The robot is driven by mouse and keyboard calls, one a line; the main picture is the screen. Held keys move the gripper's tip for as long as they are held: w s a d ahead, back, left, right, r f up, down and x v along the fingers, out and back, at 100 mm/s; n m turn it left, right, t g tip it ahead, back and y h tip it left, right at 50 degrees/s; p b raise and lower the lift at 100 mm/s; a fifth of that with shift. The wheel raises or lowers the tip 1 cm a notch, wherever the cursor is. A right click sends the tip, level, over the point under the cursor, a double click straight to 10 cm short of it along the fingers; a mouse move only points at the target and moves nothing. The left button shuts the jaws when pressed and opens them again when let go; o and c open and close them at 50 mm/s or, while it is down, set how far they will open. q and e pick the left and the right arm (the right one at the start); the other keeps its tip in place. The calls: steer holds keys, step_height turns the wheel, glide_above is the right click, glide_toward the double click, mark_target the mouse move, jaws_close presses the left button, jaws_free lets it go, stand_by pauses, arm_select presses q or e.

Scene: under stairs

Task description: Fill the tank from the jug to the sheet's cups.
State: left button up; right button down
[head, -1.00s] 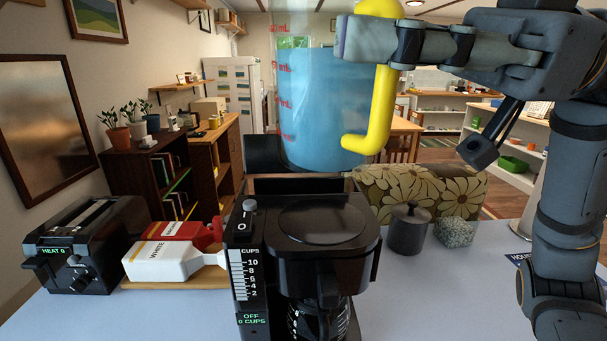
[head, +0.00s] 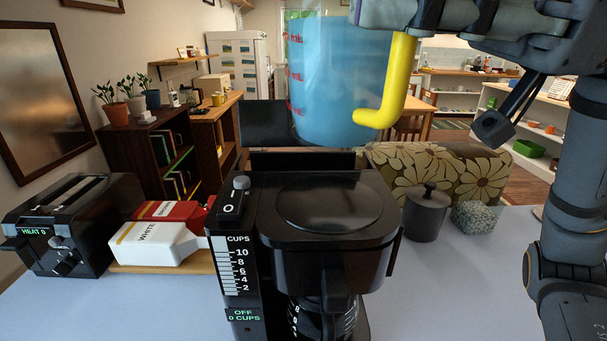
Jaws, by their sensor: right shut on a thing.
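The coffee maker (head: 335,240) stands on the table, its switch panel reading OFF and 0 CUPS, with a CUPS scale (head: 238,269) on its left side. A dark flap (head: 268,123) stands raised at its back. A clear jug (head: 338,85) of blue liquid with red marks hangs above the back of the machine, roughly upright. My right gripper (head: 375,14) is shut on the jug's yellow handle (head: 397,75) near the top edge. The carafe (head: 323,311) sits in the machine, partly cut off below. The sheet is not visible. My left gripper is not in view.
A black toaster (head: 75,222) and white and red cartons (head: 155,243) on a board stand at the left. A dark lidded pot (head: 426,213), a speckled block (head: 474,216) and a flowered object (head: 440,172) stand right of the machine. The table's right front is fairly clear.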

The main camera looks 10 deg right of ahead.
mark_target(387, 118)
step_height(387, 118, down, 6)
steer(key=b, duration=0.5)
steer(key=shift+w+f, duration=0.15)
